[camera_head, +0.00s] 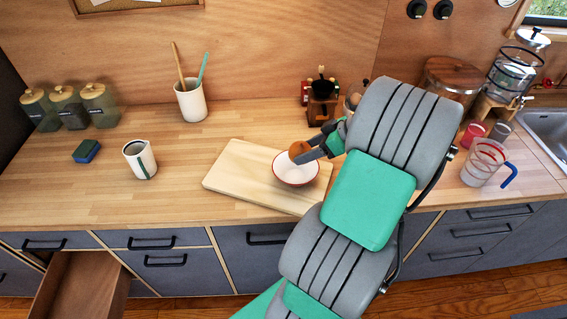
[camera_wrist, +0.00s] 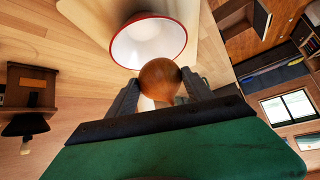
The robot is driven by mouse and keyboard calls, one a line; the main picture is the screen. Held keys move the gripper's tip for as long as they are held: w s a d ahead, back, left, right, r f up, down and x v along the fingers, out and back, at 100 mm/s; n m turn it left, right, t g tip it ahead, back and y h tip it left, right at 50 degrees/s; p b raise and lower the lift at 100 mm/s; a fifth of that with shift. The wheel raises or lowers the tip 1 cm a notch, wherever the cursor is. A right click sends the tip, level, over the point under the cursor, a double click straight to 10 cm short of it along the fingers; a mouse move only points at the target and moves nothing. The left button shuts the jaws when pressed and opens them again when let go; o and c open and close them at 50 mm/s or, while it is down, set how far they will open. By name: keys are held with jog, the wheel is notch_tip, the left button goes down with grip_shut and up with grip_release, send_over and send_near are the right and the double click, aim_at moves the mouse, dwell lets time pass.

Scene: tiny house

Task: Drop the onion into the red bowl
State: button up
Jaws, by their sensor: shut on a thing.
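The onion (camera_head: 298,149) is brown-orange and round. My gripper (camera_head: 306,153) is shut on it. In the head view the onion shows over the far part of the red bowl, and how high it is above the bowl is hard to tell. The red bowl (camera_head: 296,181) is white inside with a red rim and stands on a wooden cutting board. In the wrist view the onion (camera_wrist: 160,80) sits between my two fingers (camera_wrist: 160,92), and the bowl (camera_wrist: 150,42) shows just beyond it, its edge partly hidden by the onion.
The cutting board (camera_head: 233,166) lies on the wooden counter. A coffee grinder (camera_head: 322,105) stands behind my gripper. A white mug (camera_head: 140,160), a sponge (camera_head: 86,151) and a utensil cup (camera_head: 190,102) stand left. A pitcher (camera_head: 482,165) stands right. A drawer (camera_head: 85,290) is open at lower left.

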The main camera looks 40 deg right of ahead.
jog(key=shift+w+f, duration=0.15)
jog(key=shift+w, duration=0.05)
jog(key=b, duration=0.5)
send_over(306, 180)
notch_tip(306, 180, down, 6)
jog(key=shift+r, duration=0.2)
jog(key=shift+w+p, duration=0.1)
jog(key=shift+p, duration=0.2)
jog(key=o, duration=1.6)
jog(key=shift+r, duration=0.1)
jog(key=v, duration=0.7)
jog(key=shift+s+r, duration=0.25)
jog(key=shift+s, duration=0.05)
